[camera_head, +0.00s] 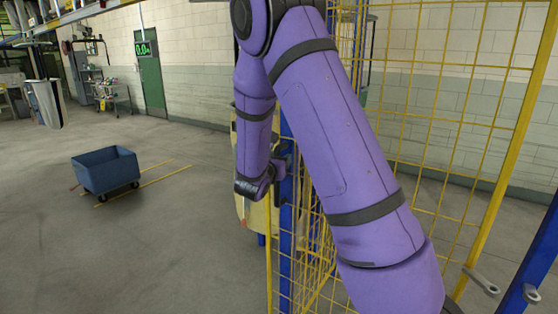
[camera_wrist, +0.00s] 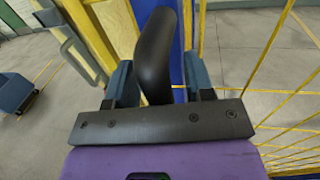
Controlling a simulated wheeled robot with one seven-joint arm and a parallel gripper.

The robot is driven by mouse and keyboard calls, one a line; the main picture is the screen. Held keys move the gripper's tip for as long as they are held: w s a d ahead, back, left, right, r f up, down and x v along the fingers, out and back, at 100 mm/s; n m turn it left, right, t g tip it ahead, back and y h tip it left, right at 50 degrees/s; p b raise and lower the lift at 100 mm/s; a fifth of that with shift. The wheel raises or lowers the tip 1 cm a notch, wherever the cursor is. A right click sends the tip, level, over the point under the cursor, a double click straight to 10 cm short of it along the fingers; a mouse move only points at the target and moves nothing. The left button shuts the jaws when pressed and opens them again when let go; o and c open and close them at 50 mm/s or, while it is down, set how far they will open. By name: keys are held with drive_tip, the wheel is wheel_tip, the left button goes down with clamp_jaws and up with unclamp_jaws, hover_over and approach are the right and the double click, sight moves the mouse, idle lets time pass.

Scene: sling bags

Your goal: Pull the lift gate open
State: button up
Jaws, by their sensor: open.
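Yellow wire mesh with a yellow frame (camera_head: 492,190) fills the right of the head view; I cannot tell which panel is the lift gate. The mesh also shows at the right of the wrist view (camera_wrist: 277,75). A black curved handle (camera_wrist: 155,50) stands in front of a blue post (camera_wrist: 178,45) in the wrist view. My gripper (camera_wrist: 158,80) is open, one blue-grey finger on each side of the handle. I cannot tell whether either finger touches it. In the head view my gripper (camera_head: 281,168) is beside the blue post (camera_head: 288,215), partly hidden by my purple arm.
A blue wheeled cart (camera_head: 105,168) stands on open floor at the left. A cream panel (camera_head: 250,212) is behind my wrist. A grey bar handle (camera_wrist: 80,48) is left of my gripper.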

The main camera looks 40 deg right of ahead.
drive_tip(key=v, duration=1.1)
drive_tip(key=shift+d, duration=0.1)
drive_tip(key=s+d+r+m+g+y, duration=0.2)
drive_tip(key=s+r+m+g, duration=0.2)
drive_tip(key=s+m, duration=0.35)
drive_tip(key=s+d+r+m+g+y, duration=0.1)
drive_tip(key=s+r+m+g+y, duration=0.2)
drive_tip(key=s+m+g, duration=0.35)
drive_tip(key=s+a+r+m+t+y, duration=0.3)
drive_tip(key=s+a+m+y, duration=0.2)
drive_tip(key=s+a, duration=0.1)
drive_tip(key=s+a+r+m+t+y, duration=0.3)
drive_tip(key=s+a+m+y, duration=0.2)
drive_tip(key=s, duration=0.3)
drive_tip(key=shift+s+a+r+t, duration=0.25)
drive_tip(key=shift+a+t, duration=0.1)
drive_tip(key=shift+a, duration=0.4)
idle(1.2)
